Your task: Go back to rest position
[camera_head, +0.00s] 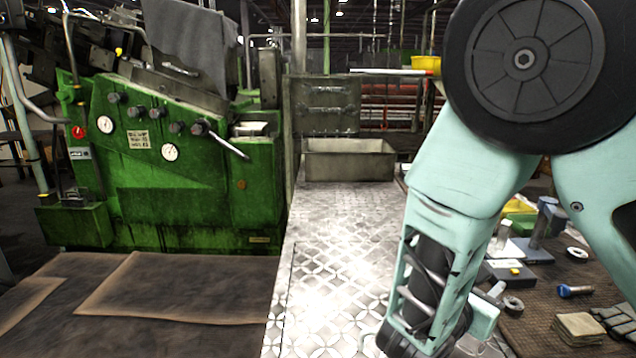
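My teal arm fills the right side of the camera_head view, with a large dark round joint cover at the top. Its forearm slants down and left over the near right part of the patterned metal plate (335,255). The arm reaches the bottom edge of the picture, and I cannot make out my gripper or its fingers there. Whether it holds anything does not show.
A green machine (200,195) with gauges and a lever stands at left. A grey metal bin (348,162) sits at the plate's far end. At right, a dark bench (540,300) holds a blue bolt (574,291), rings, gloves and cloths (578,328). The plate's middle is clear.

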